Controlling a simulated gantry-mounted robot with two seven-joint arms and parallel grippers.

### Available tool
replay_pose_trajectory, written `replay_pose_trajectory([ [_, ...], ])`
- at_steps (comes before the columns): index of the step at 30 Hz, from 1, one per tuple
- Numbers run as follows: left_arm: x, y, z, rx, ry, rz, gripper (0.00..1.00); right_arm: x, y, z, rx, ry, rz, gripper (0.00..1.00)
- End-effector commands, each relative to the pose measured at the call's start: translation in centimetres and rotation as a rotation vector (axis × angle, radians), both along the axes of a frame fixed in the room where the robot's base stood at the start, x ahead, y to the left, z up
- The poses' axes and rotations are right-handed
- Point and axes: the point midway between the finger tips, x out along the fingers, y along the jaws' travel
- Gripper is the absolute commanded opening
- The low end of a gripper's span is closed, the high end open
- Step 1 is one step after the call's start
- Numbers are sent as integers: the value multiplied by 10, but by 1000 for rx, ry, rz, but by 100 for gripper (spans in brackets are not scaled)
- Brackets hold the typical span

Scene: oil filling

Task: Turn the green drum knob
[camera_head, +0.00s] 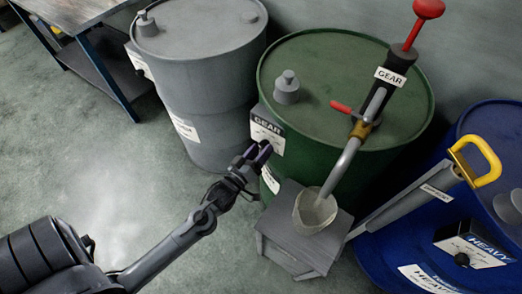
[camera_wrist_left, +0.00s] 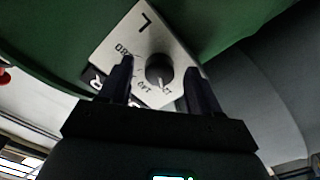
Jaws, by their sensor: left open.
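The green drum (camera_head: 320,60) stands right of centre in the head view, with a white control panel (camera_head: 268,138) on its side marked GEAR. The black round knob (camera_wrist_left: 159,69) sits on this panel in the left wrist view, with a light pointer mark and printed markings around it. My left gripper (camera_head: 258,149) is open in front of the panel. In the wrist view its two dark fingers stand on either side of the knob, with visible gaps. I cannot tell how deep the fingers reach. The knob is not discernible in the head view. My right gripper is not in view.
A grey drum (camera_head: 200,65) stands left of the green one and a blue drum (camera_head: 405,250) at the right. A pump with a red handle (camera_head: 429,9) rises from the green drum. A container (camera_head: 313,212) sits on a small stand (camera_head: 336,241). The left floor is open.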

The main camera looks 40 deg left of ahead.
Motion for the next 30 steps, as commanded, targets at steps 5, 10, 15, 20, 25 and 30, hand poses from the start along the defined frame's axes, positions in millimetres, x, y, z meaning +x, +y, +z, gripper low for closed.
replay_pose_trajectory([
  [5,9,1,0,0,1,-1,63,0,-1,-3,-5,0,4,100],
  [10,11,1,0,0,1,-1,63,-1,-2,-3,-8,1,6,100],
  [15,10,1,0,0,1,-1,57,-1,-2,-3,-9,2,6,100],
  [20,10,1,0,0,1,-1,32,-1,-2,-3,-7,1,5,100],
  [25,10,1,0,0,0,0,7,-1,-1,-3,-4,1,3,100],
  [30,10,1,1,8,2,-1,7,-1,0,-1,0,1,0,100],
])
